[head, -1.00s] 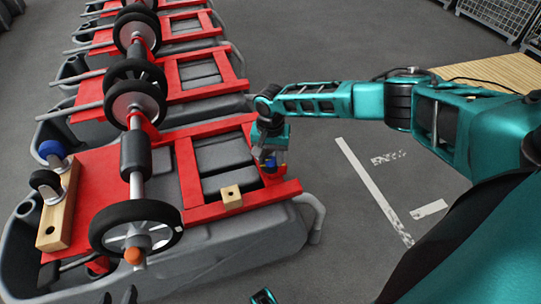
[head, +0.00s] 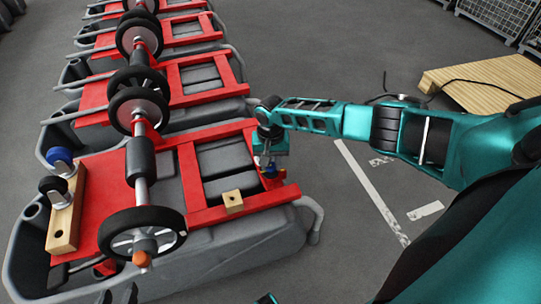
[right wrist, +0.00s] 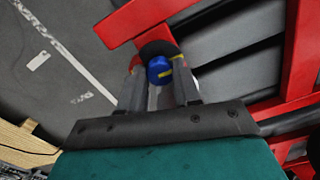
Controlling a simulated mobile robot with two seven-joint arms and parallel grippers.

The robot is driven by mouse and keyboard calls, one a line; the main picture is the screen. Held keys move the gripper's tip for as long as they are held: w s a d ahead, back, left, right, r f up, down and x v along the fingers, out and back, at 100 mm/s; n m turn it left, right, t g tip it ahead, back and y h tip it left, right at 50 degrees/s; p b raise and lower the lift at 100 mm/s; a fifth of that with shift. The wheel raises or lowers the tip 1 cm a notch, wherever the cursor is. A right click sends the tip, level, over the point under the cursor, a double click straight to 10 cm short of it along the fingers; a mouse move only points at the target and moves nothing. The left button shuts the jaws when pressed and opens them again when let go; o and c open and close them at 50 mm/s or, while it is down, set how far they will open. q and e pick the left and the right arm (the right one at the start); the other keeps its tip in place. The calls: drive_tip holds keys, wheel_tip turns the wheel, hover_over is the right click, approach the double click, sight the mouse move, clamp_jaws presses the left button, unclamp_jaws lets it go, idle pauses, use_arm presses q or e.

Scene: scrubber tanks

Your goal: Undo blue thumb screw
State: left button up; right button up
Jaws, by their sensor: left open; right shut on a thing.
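The blue thumb screw (right wrist: 158,70) stands at the corner of the nearest tank's red frame (right wrist: 140,22). In the head view the blue screw (head: 269,166) is small and partly covered by my right gripper (head: 268,163). In the right wrist view my right gripper (right wrist: 162,82) has a finger on each side of the screw and is shut on it. A dark round part lies behind the screw. Only the dark fingertips of my left gripper (head: 118,296) show at the bottom edge of the head view, apart and empty.
The grey tank (head: 225,262) carries an axle with a black wheel (head: 142,234), a small wooden block (head: 233,201) and a wooden bar (head: 66,215) with casters. More such tanks stand behind. A pallet (head: 485,82) lies at right. Open floor with white markings lies between.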

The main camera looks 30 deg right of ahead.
drive_tip(key=shift+s+r+n+p, duration=0.1)
drive_tip(key=shift+n+p, duration=0.5)
drive_tip(key=shift+n, duration=0.3)
drive_tip(key=n, duration=0.2)
drive_tip(key=shift+n, duration=0.3)
drive_tip(key=n, duration=0.5)
drive_tip(key=shift+f+n, duration=0.2)
drive_tip(key=shift+n, duration=0.1)
use_arm(q)
wheel_tip(320, 180, up, 2)
drive_tip(key=shift+r, duration=0.25)
use_arm(e)
drive_tip(key=n, duration=0.5)
drive_tip(key=shift+n, duration=0.3)
drive_tip(key=o, duration=0.8)
drive_tip(key=shift+o, duration=1.3)
drive_tip(key=shift+r, duration=0.1)
